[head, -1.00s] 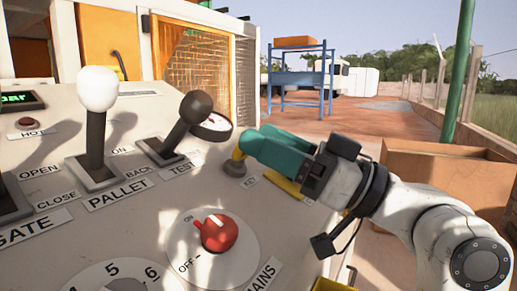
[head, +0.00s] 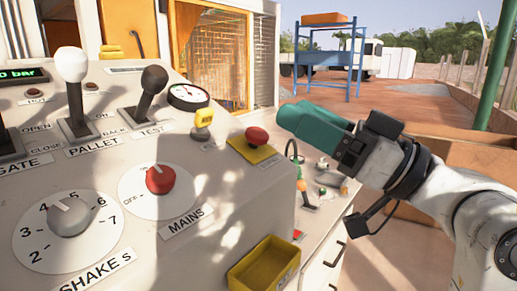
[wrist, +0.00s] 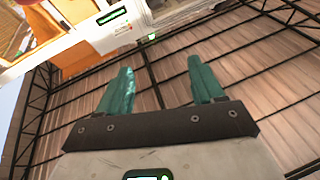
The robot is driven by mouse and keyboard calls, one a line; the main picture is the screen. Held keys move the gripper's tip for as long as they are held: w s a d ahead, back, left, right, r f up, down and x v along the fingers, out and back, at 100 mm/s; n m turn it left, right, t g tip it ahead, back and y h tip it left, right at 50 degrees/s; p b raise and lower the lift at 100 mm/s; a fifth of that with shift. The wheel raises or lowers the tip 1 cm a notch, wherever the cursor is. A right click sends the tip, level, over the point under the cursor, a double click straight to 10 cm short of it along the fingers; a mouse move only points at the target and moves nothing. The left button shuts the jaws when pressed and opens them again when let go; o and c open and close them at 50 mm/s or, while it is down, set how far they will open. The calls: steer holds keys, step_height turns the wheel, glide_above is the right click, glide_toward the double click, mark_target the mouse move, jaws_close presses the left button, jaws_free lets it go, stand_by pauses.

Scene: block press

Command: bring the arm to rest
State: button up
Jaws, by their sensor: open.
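My gripper (head: 300,118) has teal fingers and is raised in the air to the right of the control panel (head: 225,215). In the wrist view my gripper (wrist: 160,66) shows its two teal fingers spread apart with nothing between them. A yellow key (head: 203,118) stands in its switch on the panel, clear of my fingers. A red mushroom button (head: 257,136) on a yellow plate is near the panel's right edge, below and left of the fingertips. My white arm reaches in from the lower right.
The panel bears a red mains knob (head: 160,180), a numbered grey dial (head: 70,217), upright levers (head: 72,85) and a gauge (head: 188,95). A yellow bin (head: 264,270) hangs at its front edge. A side bench (head: 325,205) holds small tools. A blue rack (head: 325,60) stands behind on open ground.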

steer(key=d+f+m+h+p, duration=0.1)
steer(key=d+f+m+h, duration=0.25)
steer(key=f, duration=0.65)
steer(key=d+f+m+h+p, duration=0.2)
steer(key=f+h, duration=0.2)
steer(key=f, duration=0.6)
steer(key=d+f+m+h+p, duration=0.1)
steer(key=d+f+m+h, duration=0.2)
steer(key=f, duration=0.7)
steer(key=s+d+f+m+g+h+p, duration=0.1)
steer(key=s+d+f+g+h, duration=0.15)
steer(key=s+f, duration=0.3)
steer(key=s+d+f+m+g+h+p, duration=0.1)
steer(key=s+d+f+h, duration=0.15)
steer(key=s+f, duration=0.35)
steer(key=s+d+f+m+g+h+p, duration=0.1)
steer(key=s+d+f+g+h, duration=0.1)
steer(key=s, duration=0.6)
steer(key=s+d+f+g+h+p, duration=0.1)
steer(key=s+d+f+g+h, duration=0.2)
steer(key=s, duration=0.6)
step_height(320, 180, down, 3)
steer(key=shift+s+d+f+m, duration=0.2)
steer(key=shift+d+m, duration=0.15)
steer(key=shift+d, duration=0.85)
